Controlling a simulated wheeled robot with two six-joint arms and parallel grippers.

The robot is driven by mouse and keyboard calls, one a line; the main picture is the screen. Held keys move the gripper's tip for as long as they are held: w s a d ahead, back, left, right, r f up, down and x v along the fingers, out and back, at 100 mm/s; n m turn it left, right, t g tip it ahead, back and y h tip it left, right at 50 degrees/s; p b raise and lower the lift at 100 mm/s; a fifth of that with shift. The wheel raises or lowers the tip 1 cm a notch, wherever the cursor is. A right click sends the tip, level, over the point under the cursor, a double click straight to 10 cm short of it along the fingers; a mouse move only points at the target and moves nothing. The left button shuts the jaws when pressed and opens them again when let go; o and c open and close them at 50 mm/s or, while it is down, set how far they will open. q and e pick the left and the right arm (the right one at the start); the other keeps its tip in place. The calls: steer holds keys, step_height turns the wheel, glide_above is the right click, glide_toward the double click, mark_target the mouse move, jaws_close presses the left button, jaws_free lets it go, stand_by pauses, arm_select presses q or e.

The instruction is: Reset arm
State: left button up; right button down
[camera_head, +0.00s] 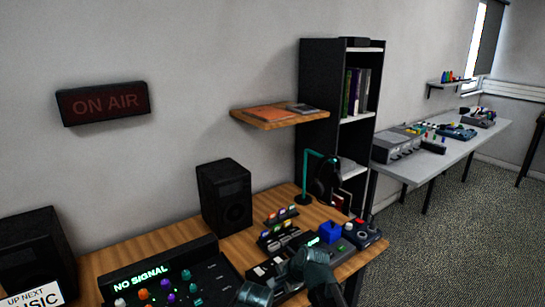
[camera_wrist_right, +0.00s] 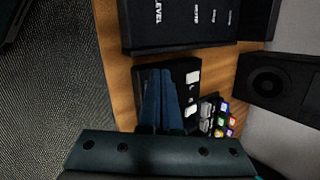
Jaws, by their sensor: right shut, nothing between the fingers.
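My right gripper (camera_wrist_right: 160,75) is shut and empty in the right wrist view. Its two blue-grey fingers lie together over a black box with white keys (camera_wrist_right: 193,78); I cannot tell whether they touch it. In the head view dark teal parts of my arm (camera_head: 316,272) show at the bottom, above the wooden desk (camera_head: 165,242), and hide part of the gear there. I cannot make out the fingertips in that view. My left gripper is not in view.
A wooden shelf (camera_head: 268,121) juts from the wall. Carpet (camera_head: 440,240) is clear at right.

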steer(key=s+d+r+n+g+h+p, duration=0.1)
steer(key=s+d+n+g+h+p, duration=0.1)
steer(key=s+n, duration=0.5)
steer(key=s+d+r+n+g+h+p, duration=0.1)
steer(key=s+d+n+h, duration=0.3)
steer(key=s+n, duration=0.4)
steer(key=s+g+p, duration=0.1)
steer(key=s, duration=0.3)
steer(key=shift+s+n+h, duration=0.25)
steer(key=shift+n+h, duration=0.05)
steer(key=shift+h, duration=0.1)
steer(key=shift+a, duration=0.2)
